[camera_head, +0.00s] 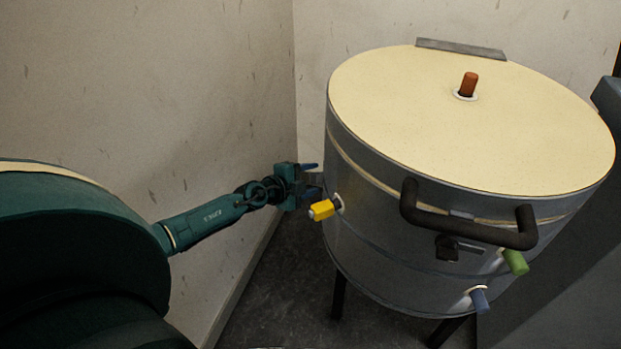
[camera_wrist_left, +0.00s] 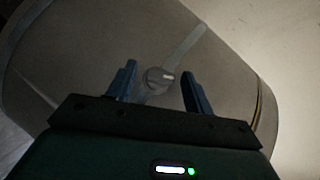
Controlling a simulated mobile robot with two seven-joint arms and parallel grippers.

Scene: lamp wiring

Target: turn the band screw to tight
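The band screw (camera_wrist_left: 157,78) shows in the left wrist view as a round grey head with a pale mark, on a strip across the drum wall. My left gripper (camera_wrist_left: 158,80) is open, with one blue finger on each side of the screw head and a gap to each. In the head view my left gripper (camera_head: 316,179) is at the left side of the metal drum (camera_head: 385,235), above the yellow plug (camera_head: 322,209). The screw is hidden there. I cannot tell how tight it is. My right gripper is not in view.
The drum has a cream lid (camera_head: 450,130) with a red plug (camera_head: 469,84). A black handle (camera_head: 470,231), a green plug (camera_head: 515,262) and a blue plug (camera_head: 479,300) stick out at the front. A wall (camera_head: 200,90) stands close on the left.

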